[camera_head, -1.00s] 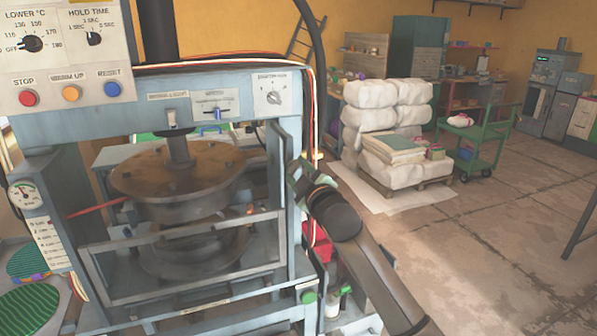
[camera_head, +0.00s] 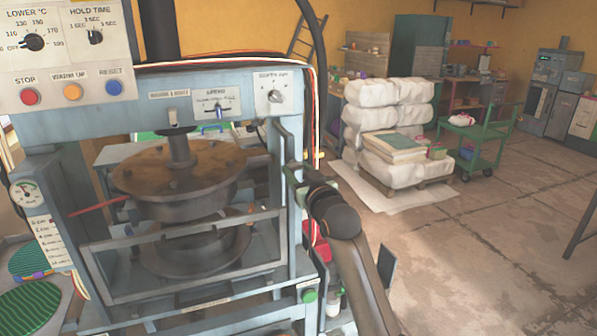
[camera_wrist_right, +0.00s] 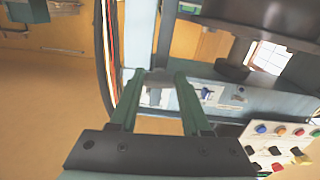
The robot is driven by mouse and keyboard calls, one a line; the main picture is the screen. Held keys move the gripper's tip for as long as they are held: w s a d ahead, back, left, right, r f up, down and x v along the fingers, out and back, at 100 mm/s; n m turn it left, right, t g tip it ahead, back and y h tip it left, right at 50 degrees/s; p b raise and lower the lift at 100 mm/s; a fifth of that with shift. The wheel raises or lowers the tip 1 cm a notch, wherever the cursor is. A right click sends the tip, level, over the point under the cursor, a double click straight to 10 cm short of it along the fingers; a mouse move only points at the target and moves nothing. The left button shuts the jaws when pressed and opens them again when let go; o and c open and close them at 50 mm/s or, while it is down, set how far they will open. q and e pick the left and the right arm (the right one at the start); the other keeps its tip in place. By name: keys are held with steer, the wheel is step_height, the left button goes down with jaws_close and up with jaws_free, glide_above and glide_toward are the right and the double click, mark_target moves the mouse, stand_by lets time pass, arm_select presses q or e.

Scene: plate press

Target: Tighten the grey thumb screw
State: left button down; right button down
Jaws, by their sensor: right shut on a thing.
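My right arm reaches in from the lower right in the head view, and my right gripper (camera_head: 293,172) is at the right upright of the press (camera_head: 278,190). Its fingertips are small and partly hidden there. In the right wrist view the two green fingers of this gripper (camera_wrist_right: 158,78) are shut on a small grey piece, which looks like the grey thumb screw (camera_wrist_right: 157,75). Most of the screw is hidden between the fingertips, and I cannot tell how far in it sits. I cannot make it out in the head view. My left gripper is not in view.
The press's round platen (camera_head: 180,175) and front guard frame (camera_head: 190,240) stand left of my right gripper. Cables run down beside the upright. A pallet with white bales (camera_head: 390,105) and a green cart (camera_head: 478,140) stand farther back, with open floor at right.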

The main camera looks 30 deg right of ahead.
steer(key=shift+m, duration=0.5)
steer(key=shift+c, duration=1.8)
jaws_free()
steer(key=b+v, duration=0.2)
steer(key=v, duration=1)
steer(key=shift+s, duration=0.3)
